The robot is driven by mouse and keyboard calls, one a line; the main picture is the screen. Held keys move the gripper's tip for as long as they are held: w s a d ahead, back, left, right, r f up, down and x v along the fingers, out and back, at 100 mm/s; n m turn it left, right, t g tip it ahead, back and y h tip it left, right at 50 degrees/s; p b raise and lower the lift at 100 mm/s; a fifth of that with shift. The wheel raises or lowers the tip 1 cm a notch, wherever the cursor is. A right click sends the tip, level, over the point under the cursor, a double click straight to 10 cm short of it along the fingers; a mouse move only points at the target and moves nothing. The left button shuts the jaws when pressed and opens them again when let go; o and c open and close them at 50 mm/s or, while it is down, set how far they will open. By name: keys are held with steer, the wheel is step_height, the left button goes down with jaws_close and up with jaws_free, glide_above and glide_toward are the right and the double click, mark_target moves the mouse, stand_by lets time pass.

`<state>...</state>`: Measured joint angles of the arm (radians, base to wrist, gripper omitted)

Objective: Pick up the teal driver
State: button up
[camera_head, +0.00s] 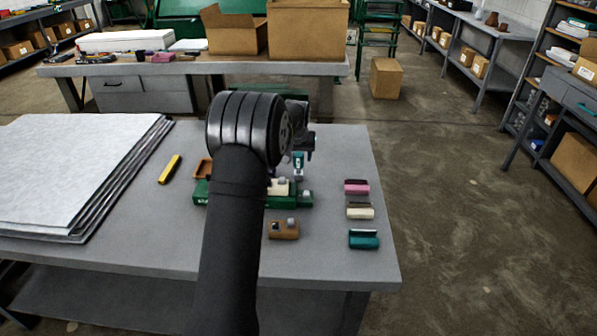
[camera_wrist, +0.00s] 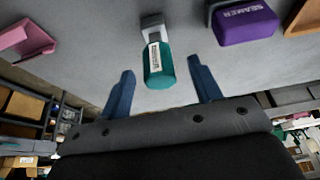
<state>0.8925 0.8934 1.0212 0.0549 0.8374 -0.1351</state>
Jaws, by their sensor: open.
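The teal driver (camera_wrist: 158,66) has a teal grip with a white printed label and a grey block-like part at its far end. In the wrist view it lies between the two blue fingers of my gripper (camera_wrist: 160,72), with gaps on both sides. In the head view, my gripper (camera_head: 299,148) is over the right part of the bench, and the teal driver (camera_head: 298,161) shows just below it, partly hidden. My gripper is open and holds nothing. I cannot tell exactly how the driver is supported.
A purple piece marked SEAMER (camera_wrist: 246,25) is right of the driver; a pink piece (camera_wrist: 24,38) is left. A green holder (camera_head: 230,203) is partly behind my arm. Brown (camera_head: 283,230), pink (camera_head: 357,187), cream (camera_head: 360,212) and teal (camera_head: 363,240) blocks and a yellow tool (camera_head: 170,169) lie around.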

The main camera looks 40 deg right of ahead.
mark_target(299, 163)
steer(key=shift+x, duration=2.85)
steer(key=shift+d+r, duration=0.1)
steer(key=c, duration=1.1)
